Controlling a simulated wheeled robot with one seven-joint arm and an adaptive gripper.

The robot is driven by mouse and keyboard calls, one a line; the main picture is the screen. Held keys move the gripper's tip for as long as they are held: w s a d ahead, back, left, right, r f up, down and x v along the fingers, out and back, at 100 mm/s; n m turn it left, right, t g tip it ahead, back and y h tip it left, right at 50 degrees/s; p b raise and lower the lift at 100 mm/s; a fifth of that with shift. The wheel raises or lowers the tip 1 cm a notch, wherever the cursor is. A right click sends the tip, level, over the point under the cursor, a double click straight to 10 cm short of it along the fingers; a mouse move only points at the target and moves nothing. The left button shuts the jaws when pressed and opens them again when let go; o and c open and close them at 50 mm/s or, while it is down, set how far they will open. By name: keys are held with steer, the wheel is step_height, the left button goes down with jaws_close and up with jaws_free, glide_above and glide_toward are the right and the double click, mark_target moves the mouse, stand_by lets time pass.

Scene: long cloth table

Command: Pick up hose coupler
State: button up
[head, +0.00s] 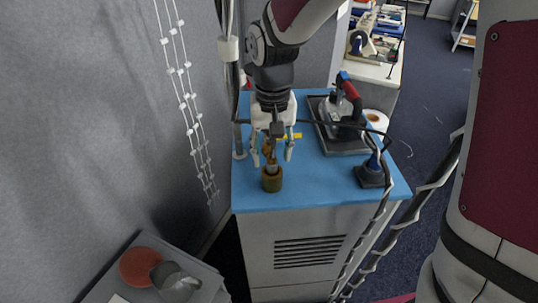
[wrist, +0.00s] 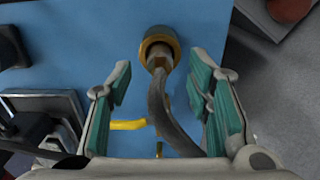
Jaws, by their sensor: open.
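The hose coupler (head: 272,180) looks like a short brass-coloured cylinder with a darker metal fitting at its top. It stands near the front left edge of the blue tabletop (head: 312,188). In the wrist view the coupler (wrist: 158,42) is at the top middle, with a grey curved piece running from it down between the fingers. My gripper (head: 272,157) is open just above and behind the coupler in the head view. In the wrist view my gripper (wrist: 161,82) has its green-padded fingers spread on either side, with the coupler beyond their tips. I see no contact.
A red-handled tool (head: 348,88) sits on a dark tray (head: 338,145) to the right. A small dark block (head: 370,177) stands near the right edge, and a white roll (head: 377,120) lies behind it. A yellow piece (wrist: 128,125) lies near my fingers. The front middle is clear.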

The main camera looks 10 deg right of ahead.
steer(key=shift+f, duration=1.15)
jaws_close()
steer(key=shift+r, duration=0.2)
